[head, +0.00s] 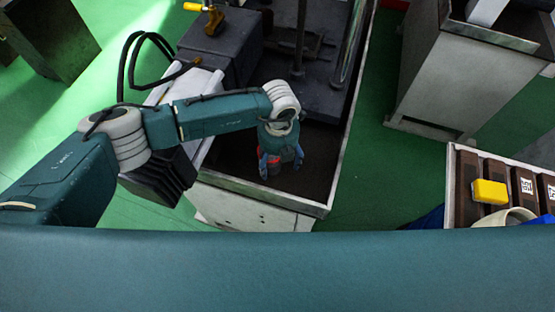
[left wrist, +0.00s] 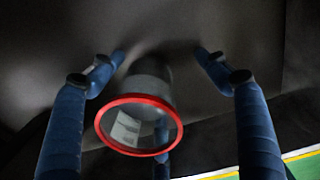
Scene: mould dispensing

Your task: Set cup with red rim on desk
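The cup with the red rim (left wrist: 140,125) stands on a dark surface between the fingers in the left wrist view. It is grey and clear-looking, and its red rim faces the camera. In the head view only a little red of the cup (head: 273,169) shows among the fingers. My left gripper (head: 280,165) points down over the dark desk (head: 322,165), near its front edge. In the left wrist view its blue fingers (left wrist: 160,52) are spread on both sides of the cup, with gaps visible. My right gripper is not in view.
A dark machine block with a yellow-handled part (head: 213,18) and black hoses stands behind my left arm. A pale cabinet (head: 440,75) is at the upper right. A tray of brown blocks with a yellow box (head: 489,191) is at the right. Green floor lies between.

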